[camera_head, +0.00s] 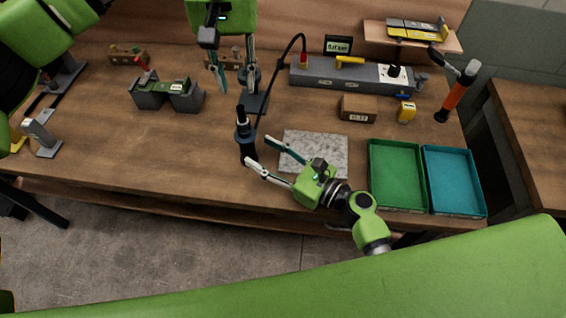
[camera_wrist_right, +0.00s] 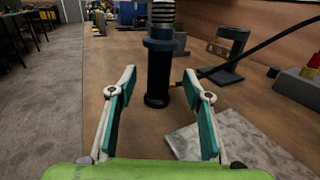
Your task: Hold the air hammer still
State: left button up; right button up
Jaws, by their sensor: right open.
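The air hammer (camera_head: 246,138) is a dark upright cylinder with a blue-grey collar and a ribbed upper part. It appears to stand on the wooden bench, and a black hose (camera_head: 290,50) curves near it. In the right wrist view the air hammer (camera_wrist_right: 158,70) is ahead, centred between the fingers. My right gripper (camera_head: 257,150) is open, low over the bench, with its fingertips close to the hammer; no contact shows. My left gripper (camera_head: 235,75) is open and empty, pointing down behind the hammer, near a dark stand (camera_head: 256,102).
A grey speckled plate (camera_head: 318,142) lies right of the hammer, partly behind my right gripper. Green (camera_head: 398,207) and blue (camera_head: 456,212) trays sit at the front right. A long grey block (camera_head: 322,78) and a small brown box (camera_head: 359,108) are behind. Bare bench lies left of the hammer.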

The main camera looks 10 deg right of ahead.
aim_at(240, 108)
jog(key=x, duration=0.5)
jog(key=shift+w+a, duration=0.25)
jog(key=shift+a, duration=0.05)
jog(key=shift+c, duration=0.4)
grip_shut()
pick_arm(q)
jog(key=shift+c, duration=0.7)
jog(key=shift+r+m, duration=0.15)
jog(key=shift+m, duration=0.65)
jog(key=shift+f, duration=4.45)
grip_shut()
